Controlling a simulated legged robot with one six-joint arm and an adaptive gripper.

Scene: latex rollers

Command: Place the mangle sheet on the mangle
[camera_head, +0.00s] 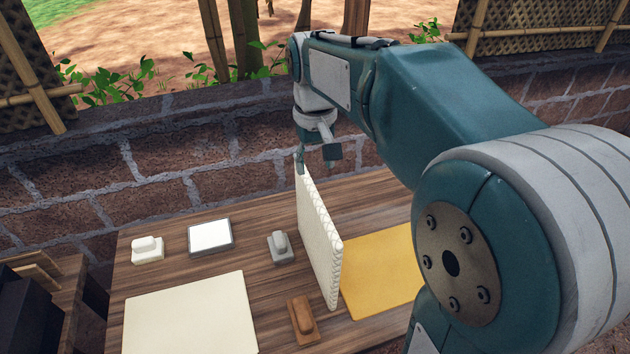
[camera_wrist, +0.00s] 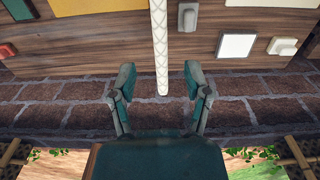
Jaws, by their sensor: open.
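A white, textured sheet (camera_head: 319,245) stands upright on its edge on the wooden table in the head view. I take it to be the mangle sheet. In the wrist view the sheet (camera_wrist: 159,40) shows edge-on as a narrow pale strip. My gripper (camera_head: 317,160) is at the sheet's far top corner. In the wrist view my gripper (camera_wrist: 160,72) is open, with one finger on each side of the strip and a gap on both sides. I cannot pick out the mangle with certainty.
A yellow sheet (camera_head: 380,275) and a cream sheet (camera_head: 190,315) lie flat on the table. A white block (camera_head: 147,252), a pale tray (camera_head: 210,236), a grey block (camera_head: 281,250) and a brown block (camera_head: 302,322) stand nearby. A brick wall (camera_head: 230,165) runs behind. Dark equipment (camera_head: 30,315) is at left.

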